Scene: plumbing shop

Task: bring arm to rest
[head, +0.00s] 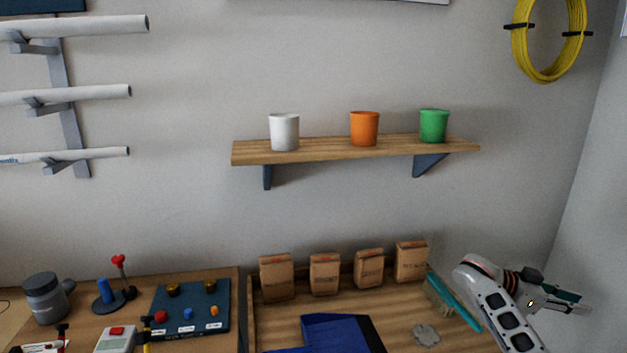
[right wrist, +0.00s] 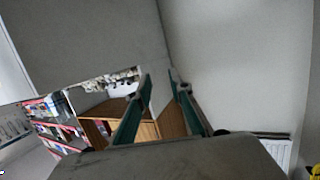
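My right arm comes up at the lower right of the head view, with its gripper (head: 582,301) held out to the right, beside the workbench and near the side wall. In the right wrist view the two green fingers of my right gripper (right wrist: 162,84) stand apart with nothing between them. They point out into the room, clear of any object. My left gripper and left arm are not in view.
A wooden shelf (head: 330,151) holds a white cup (head: 284,132), an orange cup (head: 364,129) and a green cup (head: 433,126). Several paper bags (head: 277,277) stand along the back of the bench tray. A blue item (head: 340,332) and a teal-handled brush (head: 455,302) lie on the bench.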

